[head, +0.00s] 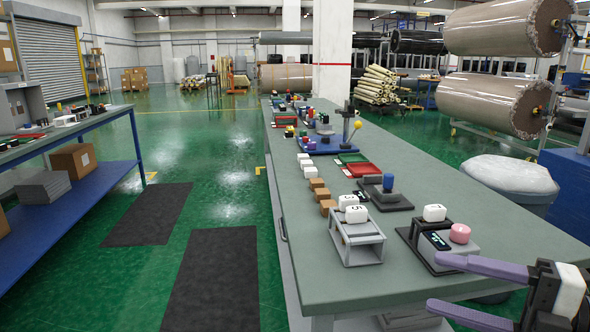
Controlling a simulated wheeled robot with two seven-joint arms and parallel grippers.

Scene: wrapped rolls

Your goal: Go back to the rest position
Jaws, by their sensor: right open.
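My right gripper (434,281) shows at the lower right of the head view. Its two purple fingers point left and stand apart, with nothing between them. It is at the near right end of the long grey-green table (440,285), close to the table's edge. My left gripper is not in view.
Near the right gripper on the table are a dark device with a pink knob (460,233) and a grey rack with white numbered blocks (356,240). Brown blocks (319,193) line the left edge. A lidded bin (510,175) stands at right.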

